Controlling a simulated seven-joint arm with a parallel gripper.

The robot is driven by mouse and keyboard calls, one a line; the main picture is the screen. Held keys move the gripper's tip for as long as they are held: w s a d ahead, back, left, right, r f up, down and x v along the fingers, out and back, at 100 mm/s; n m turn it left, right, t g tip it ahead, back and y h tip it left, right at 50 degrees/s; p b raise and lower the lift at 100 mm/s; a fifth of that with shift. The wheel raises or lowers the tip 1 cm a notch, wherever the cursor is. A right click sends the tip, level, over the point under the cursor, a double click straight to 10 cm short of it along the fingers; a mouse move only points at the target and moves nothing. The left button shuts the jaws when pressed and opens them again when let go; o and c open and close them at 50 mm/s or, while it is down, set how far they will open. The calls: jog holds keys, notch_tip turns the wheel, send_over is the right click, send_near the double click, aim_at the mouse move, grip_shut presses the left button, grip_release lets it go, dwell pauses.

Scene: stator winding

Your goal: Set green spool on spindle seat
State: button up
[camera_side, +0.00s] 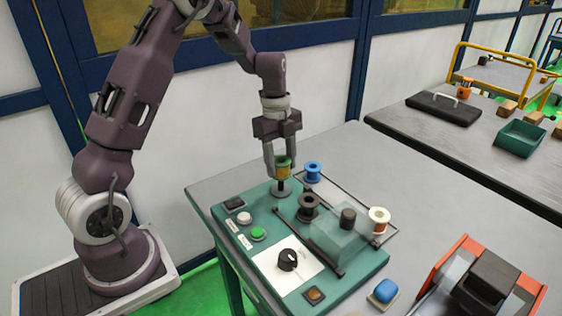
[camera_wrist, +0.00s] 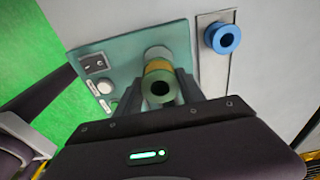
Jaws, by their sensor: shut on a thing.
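The green spool (camera_side: 283,164), with copper-coloured winding, is upright between the fingers of my gripper (camera_side: 281,168), which is shut on it. The spindle seat (camera_side: 281,190) is a dark round base with a short post on the far left part of the teal panel. The spool is directly over this seat; I cannot tell whether it touches the post. In the wrist view the green spool (camera_wrist: 161,88) shows its open end between the fingers of my gripper (camera_wrist: 163,92). A pale grey round part shows just beyond it, partly hidden by the spool.
A blue spool (camera_side: 313,172), a black spool (camera_side: 308,207) and a white-flanged spool (camera_side: 379,219) stand nearby. A clear cover (camera_side: 340,238) sits on the teal panel (camera_side: 262,209), with buttons and a black knob (camera_side: 288,260). An orange-framed device (camera_side: 485,282) stands front right.

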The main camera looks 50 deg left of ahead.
aim_at(281, 177)
dwell(0.3)
jog(key=shift+f, duration=1)
jog(key=shift+f, duration=0.15)
jog(key=shift+f, duration=0.6)
jog(key=shift+f, duration=0.55)
jog(key=o, duration=1.7)
jog(key=shift+c, duration=0.2)
